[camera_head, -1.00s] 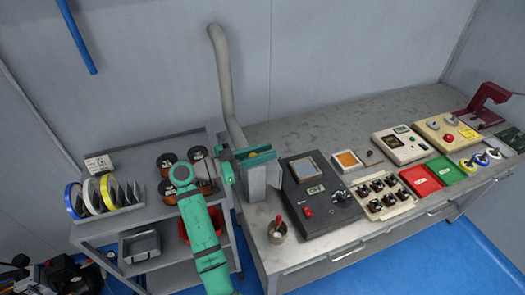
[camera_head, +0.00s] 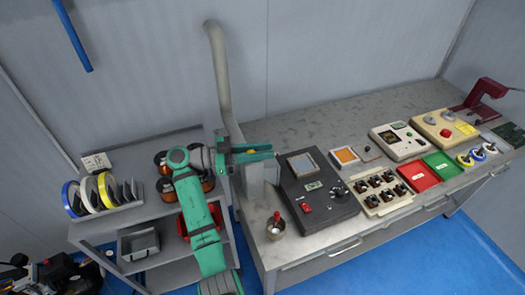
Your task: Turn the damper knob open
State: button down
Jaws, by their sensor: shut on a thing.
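My gripper (camera_head: 254,152) is at the grey fume duct (camera_head: 222,75), just above the grey stand (camera_head: 256,180) at the left end of the bench. Its green fingers point right and are closed at the damper. A small yellowish bit of the damper knob (camera_head: 244,150) shows between the fingers. Most of the knob is hidden by them, so its turn angle cannot be read. My green arm reaches up from the bottom, over the shelf cart.
The bench (camera_head: 330,128) carries a dark control box (camera_head: 318,207) right of the stand and a pot (camera_head: 275,230) in front. Reels (camera_head: 165,160) and coloured tape rolls (camera_head: 90,195) sit on the cart (camera_head: 110,223). The back of the bench is clear.

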jog(key=c, duration=1.5)
grip_release()
jog(key=shift+d+f, duration=0.15)
jog(key=shift+f, duration=0.05)
jog(key=shift+r, duration=0.1)
jog(key=shift+a, duration=0.5)
jog(key=a, duration=0.6)
jog(key=s+a, duration=0.1)
jog(key=a, duration=0.3)
jog(key=shift+s, duration=0.1)
jog(key=shift+d, duration=0.15)
